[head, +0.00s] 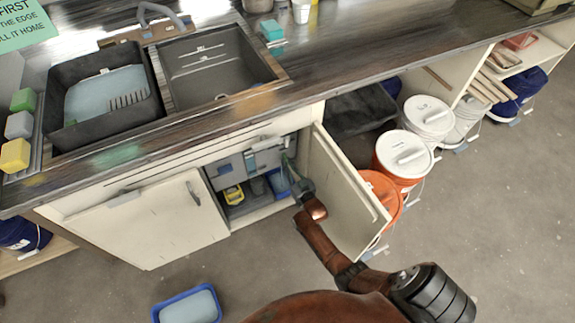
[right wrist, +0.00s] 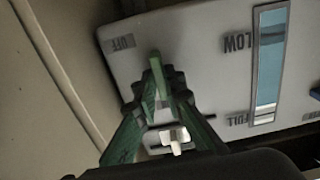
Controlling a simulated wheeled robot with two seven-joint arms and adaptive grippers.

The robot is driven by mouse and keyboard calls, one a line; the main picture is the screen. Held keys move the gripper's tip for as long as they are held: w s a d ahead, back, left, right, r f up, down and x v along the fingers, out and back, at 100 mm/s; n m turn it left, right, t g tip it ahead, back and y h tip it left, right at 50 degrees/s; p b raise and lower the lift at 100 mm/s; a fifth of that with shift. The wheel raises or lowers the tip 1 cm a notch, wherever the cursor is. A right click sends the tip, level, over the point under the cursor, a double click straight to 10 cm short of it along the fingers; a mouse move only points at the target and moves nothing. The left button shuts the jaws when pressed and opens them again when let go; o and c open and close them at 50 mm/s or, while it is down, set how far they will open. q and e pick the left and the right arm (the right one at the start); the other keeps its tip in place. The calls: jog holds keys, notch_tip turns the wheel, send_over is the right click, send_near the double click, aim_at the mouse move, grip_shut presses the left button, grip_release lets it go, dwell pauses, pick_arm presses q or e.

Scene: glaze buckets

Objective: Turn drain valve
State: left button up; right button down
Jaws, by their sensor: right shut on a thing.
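The drain valve shows in the right wrist view as a narrow green handle (right wrist: 156,62) in front of a pale tank (right wrist: 215,75). My right gripper (right wrist: 158,85) is shut on the green handle, with its dark green fingers on both sides. A small white cross-shaped part (right wrist: 174,138) shows between the fingers, nearer the camera. In the head view the right gripper (head: 294,176) reaches into the open sink cabinet, next to the tank (head: 232,172); the valve is too small to make out there. My left gripper is in neither view.
The open cabinet door (head: 340,192) stands close to the right of my right arm. Orange and white buckets (head: 404,154) stand beyond the open door. A blue tub (head: 187,307) lies on the floor in front.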

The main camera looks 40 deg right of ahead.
jog(key=c, duration=2)
grip_release()
jog(key=shift+s, duration=0.1)
jog(key=s, duration=0.4)
jog(key=s+a, duration=0.1)
jog(key=s, duration=0.2)
jog(key=s+a, duration=0.1)
jog(key=s, duration=0.3)
jog(key=shift+s, duration=0.3)
